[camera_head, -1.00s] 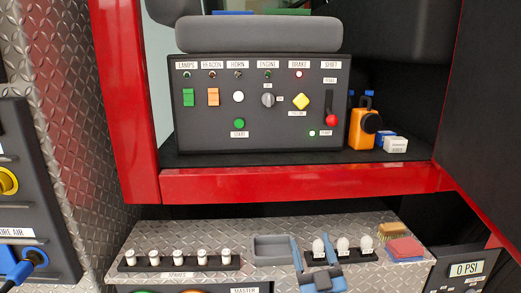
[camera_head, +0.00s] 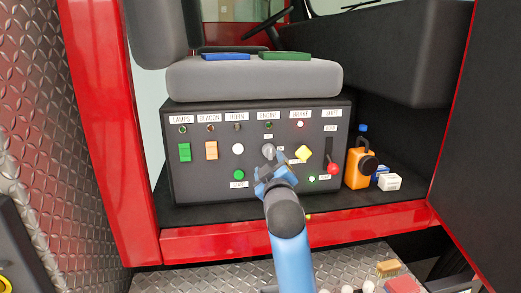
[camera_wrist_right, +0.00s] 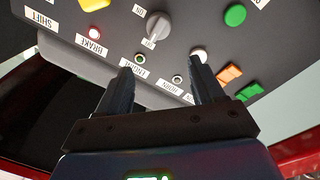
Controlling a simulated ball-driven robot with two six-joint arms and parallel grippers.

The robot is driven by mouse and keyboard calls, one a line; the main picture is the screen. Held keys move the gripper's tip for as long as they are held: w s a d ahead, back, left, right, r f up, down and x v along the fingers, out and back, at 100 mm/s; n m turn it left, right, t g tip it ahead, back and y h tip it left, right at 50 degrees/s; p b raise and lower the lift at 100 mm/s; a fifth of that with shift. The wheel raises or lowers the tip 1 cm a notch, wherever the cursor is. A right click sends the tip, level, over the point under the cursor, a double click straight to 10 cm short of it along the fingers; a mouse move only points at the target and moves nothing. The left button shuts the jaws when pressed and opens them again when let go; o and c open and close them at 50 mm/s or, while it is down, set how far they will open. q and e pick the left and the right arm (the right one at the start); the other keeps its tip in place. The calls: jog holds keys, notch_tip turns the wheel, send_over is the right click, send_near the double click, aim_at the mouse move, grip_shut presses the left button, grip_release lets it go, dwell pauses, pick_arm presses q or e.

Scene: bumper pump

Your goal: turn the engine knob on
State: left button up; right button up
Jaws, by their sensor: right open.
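The engine knob (camera_head: 268,152) is a grey round knob with a raised grip, on the dark control panel (camera_head: 205,187) under the ENGINE label. It also shows in the right wrist view (camera_wrist_right: 158,27), just beyond the fingertips, with small labels beside it; its exact setting is hard to read. My right gripper (camera_head: 270,173) is in front of the panel and partly covers the area below the knob. In the right wrist view the right gripper (camera_wrist_right: 160,68) is open, with nothing between its fingers. The fingers look apart from the knob. My left gripper is not in view.
Close to the knob are the yellow brake knob (camera_head: 303,154), the white horn button (camera_head: 238,149) and a green button (camera_head: 239,174). A grey seat cushion (camera_head: 250,80) sits above the panel.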

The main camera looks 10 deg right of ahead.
aim_at(269, 154)
jog(key=shift+g, duration=0.3)
jog(key=w, duration=0.2)
jog(key=w+d+p, duration=0.1)
jog(key=w, duration=0.2)
jog(key=w+f+p, duration=0.1)
jog(key=w, duration=0.2)
jog(key=shift+d, duration=0.3)
jog(key=shift+w+d+r+p, duration=0.1)
jog(key=shift+w+p, duration=0.35)
jog(key=shift+w, duration=0.1)
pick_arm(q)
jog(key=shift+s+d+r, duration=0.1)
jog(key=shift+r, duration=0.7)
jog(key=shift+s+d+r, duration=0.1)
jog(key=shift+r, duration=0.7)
pick_arm(e)
jog(key=shift+w, duration=0.55)
jog(key=shift+s, duration=0.1)
jog(key=c, duration=1)
